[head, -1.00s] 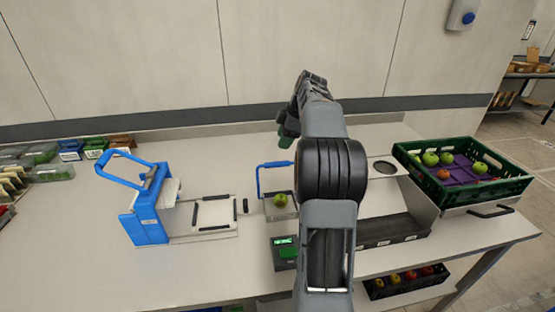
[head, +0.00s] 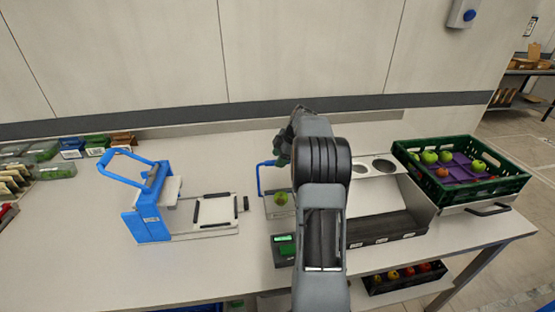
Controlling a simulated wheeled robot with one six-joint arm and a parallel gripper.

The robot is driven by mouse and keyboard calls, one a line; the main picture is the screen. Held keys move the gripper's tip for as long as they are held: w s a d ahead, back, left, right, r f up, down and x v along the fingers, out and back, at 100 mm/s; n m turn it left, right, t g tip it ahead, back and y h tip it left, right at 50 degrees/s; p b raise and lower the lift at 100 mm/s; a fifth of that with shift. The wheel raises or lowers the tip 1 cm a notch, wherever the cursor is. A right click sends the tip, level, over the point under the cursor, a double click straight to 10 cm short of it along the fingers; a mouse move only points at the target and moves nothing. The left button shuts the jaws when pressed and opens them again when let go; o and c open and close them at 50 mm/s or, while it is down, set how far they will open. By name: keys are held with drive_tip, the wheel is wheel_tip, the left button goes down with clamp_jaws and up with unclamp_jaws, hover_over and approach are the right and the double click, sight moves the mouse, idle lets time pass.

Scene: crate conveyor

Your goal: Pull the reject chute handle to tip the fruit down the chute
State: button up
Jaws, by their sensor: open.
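A green apple (head: 281,198) sits in a small shallow tray (head: 276,212) left of my arm, in the middle of the table. A blue bar handle (head: 260,180) rises at the left and back of this tray; its right end is hidden behind my gripper. My gripper (head: 281,154) is open, at the top right of the blue handle in the picture. It is seen from behind and partly covered by my arm, so whether it touches the handle cannot be told.
A small device with a green display (head: 285,247) stands in front of the tray. A blue lever press (head: 150,205) stands on the left. A partitioned bin (head: 385,228) and a green crate of fruit (head: 425,183) are on the right. A dark fruit box (head: 404,280) is below.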

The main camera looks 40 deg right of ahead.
drive_tip(key=shift+x, duration=0.75)
drive_tip(key=shift+c, duration=0.5)
clamp_jaws()
